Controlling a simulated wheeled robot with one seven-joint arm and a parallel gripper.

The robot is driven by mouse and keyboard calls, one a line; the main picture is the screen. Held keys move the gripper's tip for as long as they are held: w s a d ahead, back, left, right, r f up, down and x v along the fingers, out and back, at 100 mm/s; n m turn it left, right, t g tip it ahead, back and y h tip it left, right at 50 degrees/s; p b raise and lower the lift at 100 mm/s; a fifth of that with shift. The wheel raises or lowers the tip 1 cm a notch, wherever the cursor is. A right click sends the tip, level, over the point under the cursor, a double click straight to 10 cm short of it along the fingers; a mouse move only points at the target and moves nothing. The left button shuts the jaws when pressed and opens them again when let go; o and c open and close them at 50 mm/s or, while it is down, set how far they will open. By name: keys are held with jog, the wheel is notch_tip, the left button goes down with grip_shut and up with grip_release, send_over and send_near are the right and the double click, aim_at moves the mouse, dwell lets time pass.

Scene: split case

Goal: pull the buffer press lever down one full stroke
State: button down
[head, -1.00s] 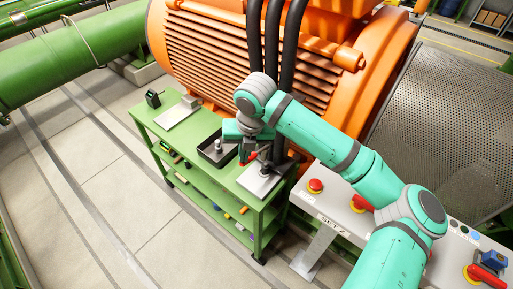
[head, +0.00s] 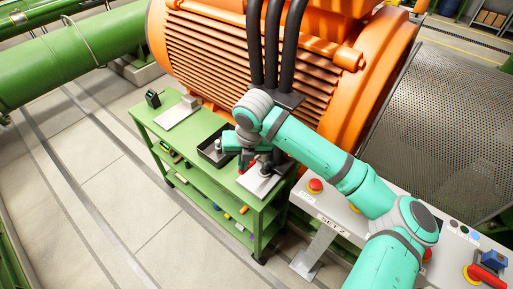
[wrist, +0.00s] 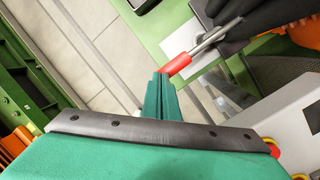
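The buffer press (head: 262,180) stands on a pale plate at the near right end of the green workbench. Its lever has a metal rod (wrist: 216,36) and a red grip (wrist: 177,65), seen clearly in the wrist view. My gripper (wrist: 163,80) has its teal fingers close together at the free end of the red grip. I cannot tell whether they are closed around it or only touch it. In the head view my gripper (head: 240,161) is low over the bench beside the press, and my arm hides most of the lever.
A black tray (head: 207,158) with a metal part lies left of the press. The green workbench (head: 190,165) has tools on its lower shelves. A grey console with red buttons (head: 315,186) stands to the right. Thick black cables and the orange motor (head: 215,60) rise behind.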

jog(key=shift+s+a+f, duration=0.1)
jog(key=shift+s+f, duration=0.05)
jog(key=shift+f, duration=0.75)
jog(key=shift+s+a+f, duration=0.1)
jog(key=shift+f, duration=0.75)
jog(key=shift+r, duration=0.15)
notch_tip(320, 180, up, 11)
jog(key=w+d, duration=0.1)
jog(key=shift+w, duration=0.3)
dwell(0.5)
jog(key=w+a+v, duration=0.1)
jog(key=v, duration=0.5)
jog(key=shift+w+d+r, duration=0.3)
jog(key=shift+d+r, duration=0.1)
jog(key=shift+r, duration=0.05)
dwell(0.4)
